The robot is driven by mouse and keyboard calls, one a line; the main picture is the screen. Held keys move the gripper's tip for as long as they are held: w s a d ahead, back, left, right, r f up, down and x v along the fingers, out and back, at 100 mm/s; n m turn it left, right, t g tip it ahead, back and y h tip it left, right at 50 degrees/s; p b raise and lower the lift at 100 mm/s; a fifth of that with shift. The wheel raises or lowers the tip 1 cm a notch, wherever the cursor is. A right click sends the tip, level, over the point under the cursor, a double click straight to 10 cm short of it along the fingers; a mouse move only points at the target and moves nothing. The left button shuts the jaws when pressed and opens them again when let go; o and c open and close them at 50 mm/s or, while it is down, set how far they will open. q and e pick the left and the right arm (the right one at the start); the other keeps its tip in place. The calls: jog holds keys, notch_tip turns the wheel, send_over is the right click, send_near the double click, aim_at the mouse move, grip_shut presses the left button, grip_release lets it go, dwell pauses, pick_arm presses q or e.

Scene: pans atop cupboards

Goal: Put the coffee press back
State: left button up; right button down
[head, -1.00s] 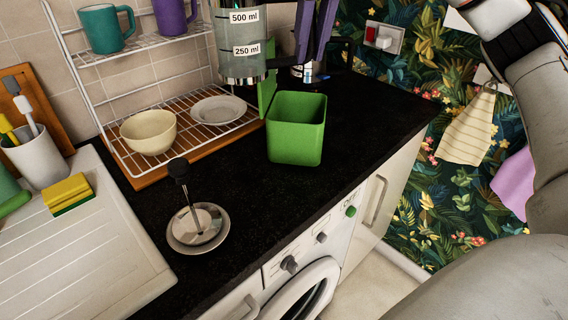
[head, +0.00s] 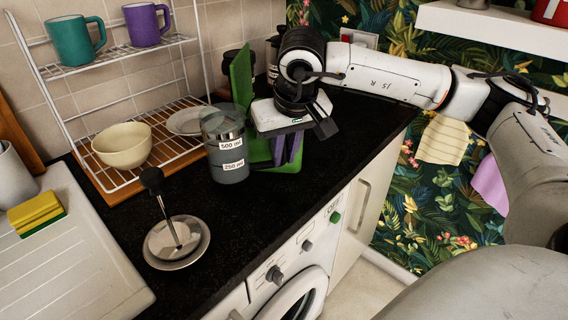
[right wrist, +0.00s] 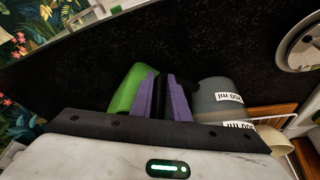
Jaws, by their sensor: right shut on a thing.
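The coffee press jar (head: 227,158), see-through with a grey lower part and 500 ml and 250 ml labels, is upright by the wire rack. It also shows in the right wrist view (right wrist: 212,97). My right gripper (head: 287,150) points down just right of the jar, its purple fingers (right wrist: 164,100) shut on a dark part between them, apparently the jar's handle. I cannot tell whether the jar touches the counter. The press's plunger and lid (head: 176,238) stand apart on the counter, rod and black knob up. My left gripper is not in view.
A green board (head: 241,78) stands behind. The wire rack (head: 127,183) holds a bowl (head: 122,145), a plate and two mugs.

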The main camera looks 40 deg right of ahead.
jog(key=shift+f, duration=1.4)
jog(key=shift+f, duration=0.25)
jog(key=c, duration=1.7)
grip_release()
jog(key=shift+r, duration=0.55)
jog(key=v, duration=1.1)
jog(key=shift+s+a+r, duration=0.1)
jog(key=shift+s+r, duration=0.05)
